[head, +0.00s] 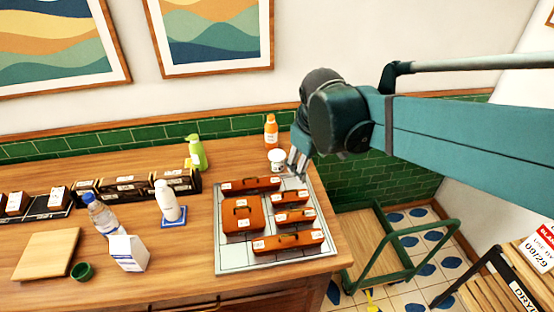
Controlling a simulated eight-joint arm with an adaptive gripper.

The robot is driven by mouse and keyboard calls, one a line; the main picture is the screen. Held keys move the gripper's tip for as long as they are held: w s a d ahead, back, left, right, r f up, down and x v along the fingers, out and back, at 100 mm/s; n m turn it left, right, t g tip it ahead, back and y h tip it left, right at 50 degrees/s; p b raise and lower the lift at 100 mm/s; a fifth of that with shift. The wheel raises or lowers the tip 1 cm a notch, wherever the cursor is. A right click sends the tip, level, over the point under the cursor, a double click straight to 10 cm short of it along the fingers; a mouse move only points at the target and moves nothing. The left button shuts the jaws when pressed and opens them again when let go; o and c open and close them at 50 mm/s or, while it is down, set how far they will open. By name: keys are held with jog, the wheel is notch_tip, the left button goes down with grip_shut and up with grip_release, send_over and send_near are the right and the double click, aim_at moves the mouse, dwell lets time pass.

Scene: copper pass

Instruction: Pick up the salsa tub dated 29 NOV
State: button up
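A small white tub (277,155) with a dark-marked label stands at the back of the counter, just behind the grey tiled mat. The print on it is too small to read, so I cannot tell whether it is the salsa tub dated 29 NOV. My gripper (298,164) points down just right of this tub, above the mat's back right corner. Its grey fingers are small and seen at an angle, so their opening is unclear. I cannot tell whether they touch the tub, and I see nothing held between them.
Several orange-brown cases with handles (242,222) sit on the tiled mat (235,264). An orange bottle (271,131) stands behind the tub, a green pump bottle (196,152) to the left. Bottles, a carton (128,253) and a wooden board (46,255) occupy the left. A green cart (400,255) stands right of the counter.

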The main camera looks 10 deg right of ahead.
jog(key=w+a+f+n+g+h+p, duration=0.1)
jog(key=w+a+n+p, duration=0.15)
jog(key=w, duration=0.45)
jog(key=w+a+n+g+h+p, duration=0.1)
jog(key=w+n+p, duration=0.2)
jog(key=w, duration=0.4)
jog(key=n+g+h+p, duration=0.1)
jog(key=n+g+p, duration=0.1)
jog(key=n+p, duration=0.2)
send_near(276, 154)
jog(key=shift+s+d+f, duration=0.4)
jog(key=shift+d+f, duration=0.2)
jog(key=shift+d, duration=0.05)
jog(key=shift+w+a+f+n+h+p, duration=0.1)
jog(key=shift+w+f+n+h+p, duration=0.05)
jog(key=shift+w+f+n+p, duration=0.15)
jog(key=shift+w+a+f+n+h+p, duration=0.1)
jog(key=shift+w+a+f+n+h, duration=0.05)
jog(key=shift+f, duration=0.3)
jog(key=shift+x, duration=1.3)
jog(key=shift+x, duration=2.6)
jog(key=shift+s, duration=0.15)
jog(key=c, duration=1)
